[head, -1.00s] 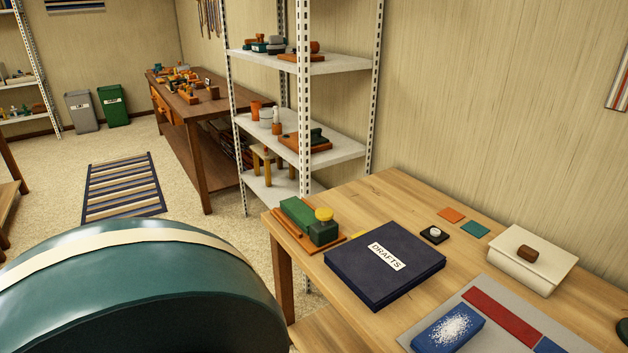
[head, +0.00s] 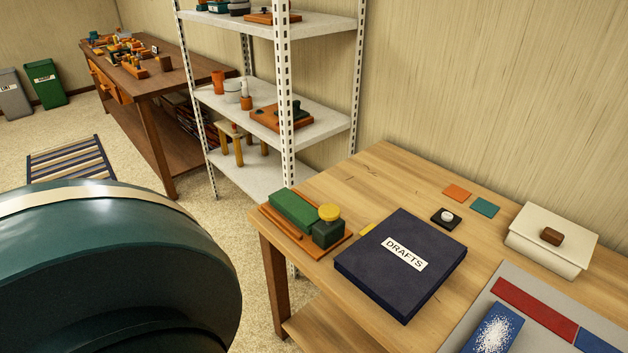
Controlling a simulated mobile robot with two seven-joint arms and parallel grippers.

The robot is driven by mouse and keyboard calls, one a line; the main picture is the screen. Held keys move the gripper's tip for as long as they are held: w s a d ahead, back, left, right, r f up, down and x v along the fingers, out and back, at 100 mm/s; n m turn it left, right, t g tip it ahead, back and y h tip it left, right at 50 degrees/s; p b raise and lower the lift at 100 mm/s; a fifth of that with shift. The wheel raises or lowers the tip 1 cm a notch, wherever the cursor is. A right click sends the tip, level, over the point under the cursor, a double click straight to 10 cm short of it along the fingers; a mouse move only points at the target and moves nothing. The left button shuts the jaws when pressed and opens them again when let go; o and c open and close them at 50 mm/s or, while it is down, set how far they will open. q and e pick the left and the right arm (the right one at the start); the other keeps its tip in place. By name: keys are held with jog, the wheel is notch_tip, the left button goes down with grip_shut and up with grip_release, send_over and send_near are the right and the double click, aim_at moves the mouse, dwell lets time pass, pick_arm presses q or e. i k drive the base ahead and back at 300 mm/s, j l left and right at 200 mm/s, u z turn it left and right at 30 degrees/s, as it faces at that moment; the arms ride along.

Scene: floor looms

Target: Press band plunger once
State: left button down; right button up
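On the near table's left corner lies an orange-brown board (head: 282,220) bearing a long green block (head: 294,209) and a dark green block (head: 327,234) topped by a round yellow cap (head: 329,211). The yellow cap stands up and nothing touches it. A small black square with a white round knob (head: 446,215) sits farther back on the table. I cannot tell which of these is the band plunger. A large dark teal rounded part of my own body fills the lower left. Neither gripper shows.
A navy DRAFTS box (head: 388,280) lies right of the green blocks. A cream lidded box (head: 548,262), orange (head: 457,194) and teal (head: 485,207) squares and a grey mat (head: 482,302) share the wooden table (head: 375,185). A metal shelf (head: 325,35) stands behind.

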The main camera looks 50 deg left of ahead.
aim_at(328, 212)
jog(key=j, duration=0.8)
jog(key=i+j, duration=0.1)
jog(key=j, duration=0.65)
